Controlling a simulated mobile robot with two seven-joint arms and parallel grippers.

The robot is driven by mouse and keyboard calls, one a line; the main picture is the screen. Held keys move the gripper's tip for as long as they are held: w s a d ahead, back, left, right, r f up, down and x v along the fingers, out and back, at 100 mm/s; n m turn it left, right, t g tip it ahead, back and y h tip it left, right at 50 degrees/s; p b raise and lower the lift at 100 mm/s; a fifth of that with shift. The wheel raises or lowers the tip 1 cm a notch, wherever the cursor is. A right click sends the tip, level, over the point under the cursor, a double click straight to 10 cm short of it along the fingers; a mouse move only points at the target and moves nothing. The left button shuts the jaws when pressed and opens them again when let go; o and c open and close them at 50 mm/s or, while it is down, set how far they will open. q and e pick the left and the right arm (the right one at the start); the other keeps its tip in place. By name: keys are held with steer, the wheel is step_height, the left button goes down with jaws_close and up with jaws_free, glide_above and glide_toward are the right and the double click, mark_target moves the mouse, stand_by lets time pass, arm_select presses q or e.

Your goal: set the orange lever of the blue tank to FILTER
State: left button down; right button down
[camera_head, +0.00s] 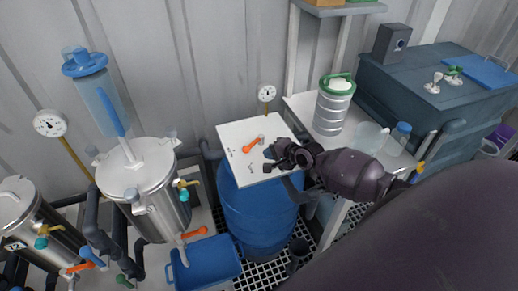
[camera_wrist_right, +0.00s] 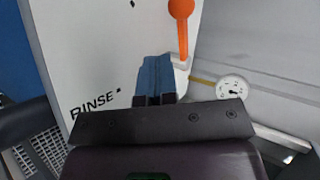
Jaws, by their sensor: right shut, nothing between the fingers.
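The blue tank (camera_head: 258,215) stands at the centre under a white panel (camera_head: 233,132). The orange lever (camera_head: 250,145) lies across the panel, beside a small grey post. The word RINSE (camera_wrist_right: 92,104) and a dot show on the panel there; I cannot read FILTER. My right gripper (camera_head: 270,158) is shut and empty over the panel, just right of the lever. Its blue fingertips (camera_wrist_right: 155,78) are close beside the lever's lower end; I cannot tell if they touch. My left gripper is not in view.
A steel vessel (camera_head: 160,205) with a blue-capped filter stands left, near a blue tray (camera_head: 208,262). A gauge (camera_head: 267,93) rises behind the panel. A green-handled canister (camera_head: 332,108) and clear containers stand on the right-hand table.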

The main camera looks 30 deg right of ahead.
mark_target(254, 144)
steer(key=w, duration=0.1)
steer(key=w+a, duration=0.1)
steer(key=w, duration=0.1)
steer(key=shift+w+f, duration=0.2)
steer(key=shift+w, duration=0.05)
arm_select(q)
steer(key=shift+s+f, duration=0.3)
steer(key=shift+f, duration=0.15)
arm_select(e)
steer(key=shift+w+a, duration=0.15)
steer(key=shift+w, duration=0.4)
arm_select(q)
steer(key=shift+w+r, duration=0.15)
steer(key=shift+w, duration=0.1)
arm_select(e)
steer(key=shift+a, duration=0.1)
